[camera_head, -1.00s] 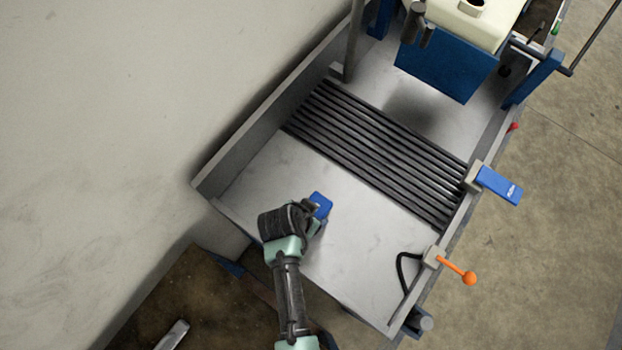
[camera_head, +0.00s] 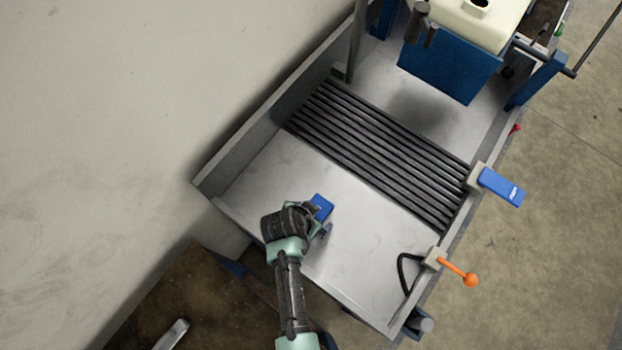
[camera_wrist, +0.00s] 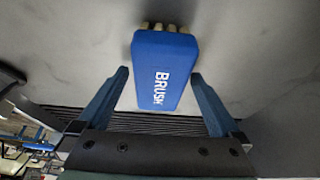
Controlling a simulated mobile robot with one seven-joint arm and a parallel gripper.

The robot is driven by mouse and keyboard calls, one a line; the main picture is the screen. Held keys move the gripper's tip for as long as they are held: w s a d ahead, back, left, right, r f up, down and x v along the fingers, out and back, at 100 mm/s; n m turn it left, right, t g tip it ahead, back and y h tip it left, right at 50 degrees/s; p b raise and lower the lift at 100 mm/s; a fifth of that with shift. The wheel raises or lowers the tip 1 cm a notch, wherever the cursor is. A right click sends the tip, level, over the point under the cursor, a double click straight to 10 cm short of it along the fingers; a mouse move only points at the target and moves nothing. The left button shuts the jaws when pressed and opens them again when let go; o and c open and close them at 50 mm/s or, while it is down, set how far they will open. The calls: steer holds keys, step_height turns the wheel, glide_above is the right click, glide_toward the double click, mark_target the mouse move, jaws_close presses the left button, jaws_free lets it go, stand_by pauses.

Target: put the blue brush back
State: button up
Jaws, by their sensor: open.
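The blue brush (camera_wrist: 162,72) fills the middle of the wrist view, with the word BRUSH on its side and pale bristles at its top edge. In the head view the blue brush (camera_head: 322,206) shows beside my gripper on the bare grey metal of the tray (camera_head: 385,240). My gripper (camera_wrist: 160,82) is open, with one finger on each side of the brush. Gaps show between both fingers and the brush in the wrist view. In the head view my wrist hides part of the brush and the fingertips.
A ribbed black grating (camera_head: 375,150) crosses the tray beyond the brush. A blue labelled block (camera_head: 501,187) on a clamp and an orange-knobbed lever (camera_head: 470,280) sit on the right rim. A cream tank (camera_head: 478,22) stands over the far end. A grey wall lies left.

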steer(key=shift+r, duration=0.3)
steer(key=v, duration=1.1)
steer(key=w+a+r+n+t+y, duration=0.1)
steer(key=w+r+t, duration=0.3)
steer(key=w+r, duration=0.55)
steer(key=w+r+n+t+y, duration=0.1)
steer(key=w+r+t, duration=0.2)
steer(key=w+r, duration=0.65)
step_height(320, 180, up, 20)
steer(key=w+n+t, duration=0.2)
steer(key=t, duration=0.3)
steer(key=s+d+r+n+t, duration=0.1)
steer(key=s+r+t, duration=0.3)
steer(key=r, duration=0.7)
steer(key=s+d+r+n+t, duration=0.1)
steer(key=s+r+t, duration=0.2)
steer(key=r, duration=0.7)
steer(key=s+d+r+n+t, duration=0.1)
steer(key=s+r+t, duration=0.3)
steer(key=r, duration=0.7)
steer(key=s, duration=0.2)
steer(key=shift+s+d+r+t+y, duration=0.3)
steer(key=shift+d+y, duration=0.1)
